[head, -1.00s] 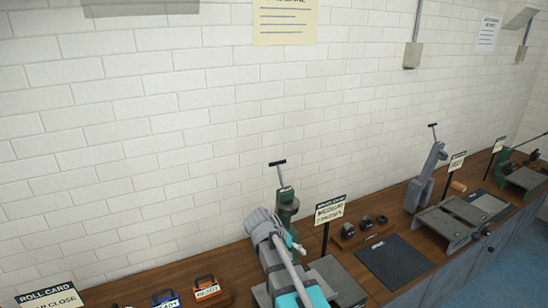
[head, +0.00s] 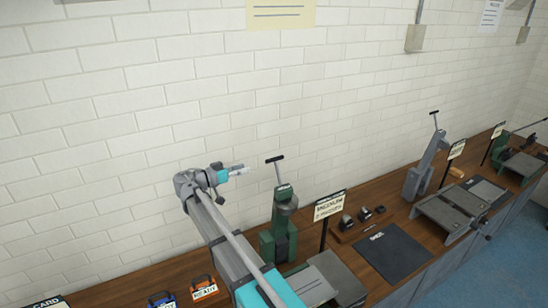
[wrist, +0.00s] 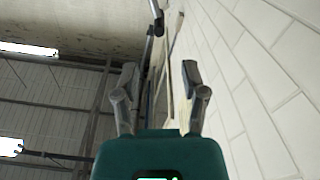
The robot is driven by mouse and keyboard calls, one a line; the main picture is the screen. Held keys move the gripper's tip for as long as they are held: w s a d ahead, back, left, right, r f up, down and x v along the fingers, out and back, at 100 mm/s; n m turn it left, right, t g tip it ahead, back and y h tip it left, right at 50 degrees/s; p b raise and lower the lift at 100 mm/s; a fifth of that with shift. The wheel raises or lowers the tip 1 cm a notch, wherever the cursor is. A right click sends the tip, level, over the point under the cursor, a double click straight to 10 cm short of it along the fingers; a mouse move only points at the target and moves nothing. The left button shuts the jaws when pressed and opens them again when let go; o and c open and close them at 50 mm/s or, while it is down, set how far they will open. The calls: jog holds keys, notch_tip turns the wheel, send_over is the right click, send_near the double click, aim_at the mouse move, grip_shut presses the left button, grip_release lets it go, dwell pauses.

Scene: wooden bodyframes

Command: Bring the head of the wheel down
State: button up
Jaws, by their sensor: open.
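A dark rod end (wrist: 156,18), perhaps the T-handle, shows beyond the fingers at the top.
A sign (head: 329,207) on a post stands right of the machine. Small dark parts (head: 363,215) and a black mat (head: 393,254) lie farther right, then a grey machine (head: 424,172). Orange (head: 203,288) and blue (head: 163,300) items sit front left. The white brick wall (head: 130,130) is behind.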

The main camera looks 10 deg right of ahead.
aim_at(283, 157)
dwell(0.4)
jog(key=x, duration=1.3)
jog(key=shift+d, duration=0.25)
grip_shut()
